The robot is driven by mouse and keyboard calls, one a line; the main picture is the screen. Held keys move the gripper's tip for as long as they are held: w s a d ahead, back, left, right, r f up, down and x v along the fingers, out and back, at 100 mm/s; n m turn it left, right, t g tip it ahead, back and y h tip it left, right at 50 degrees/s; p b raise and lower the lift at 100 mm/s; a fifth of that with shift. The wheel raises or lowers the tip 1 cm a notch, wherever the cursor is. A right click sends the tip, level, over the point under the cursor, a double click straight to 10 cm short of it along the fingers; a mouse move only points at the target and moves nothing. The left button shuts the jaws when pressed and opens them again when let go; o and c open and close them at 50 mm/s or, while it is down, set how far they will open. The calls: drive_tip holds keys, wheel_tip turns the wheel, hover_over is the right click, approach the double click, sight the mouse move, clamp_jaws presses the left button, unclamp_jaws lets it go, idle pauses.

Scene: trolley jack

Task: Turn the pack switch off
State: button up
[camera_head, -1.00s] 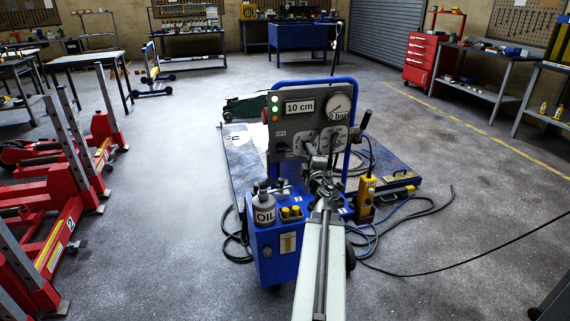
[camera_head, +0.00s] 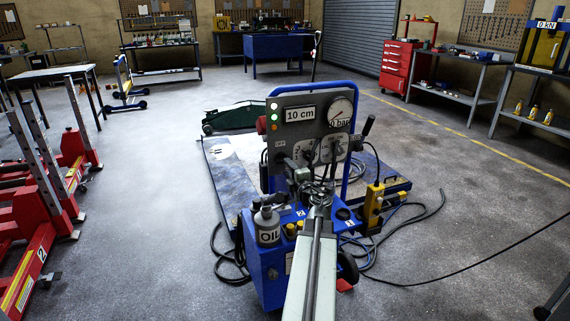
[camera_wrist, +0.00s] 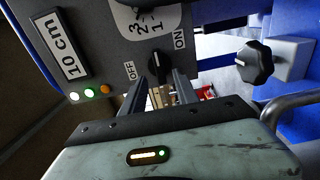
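The pack switch (camera_wrist: 157,66) is a dark knob on the grey control panel (camera_wrist: 105,40), between the words OFF and ON, in the wrist view. Its white mark points roughly between the two words; I cannot tell its exact setting. My gripper (camera_wrist: 160,77) is open, with its dark fingertips to either side of the knob's lower end and a gap between them. Contact with the knob is not clear. In the head view, my gripper (camera_head: 302,172) is in front of the lower left of the panel (camera_head: 318,118), and the arm partly hides that area.
Another black knob (camera_wrist: 254,63) stands to the right in the wrist view. An oil bottle (camera_head: 267,225) stands on the blue cart (camera_head: 265,268). A yellow pendant (camera_head: 373,205) and hoses are to the right. Red lift frames (camera_head: 45,225) stand at the left. Open floor lies at the right.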

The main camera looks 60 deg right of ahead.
drive_tip(key=x, duration=0.5)
drive_tip(key=shift+s+d, duration=0.1)
drive_tip(key=shift+d, duration=0.05)
clamp_jaws()
drive_tip(key=shift+n, duration=8.9)
unclamp_jaws()
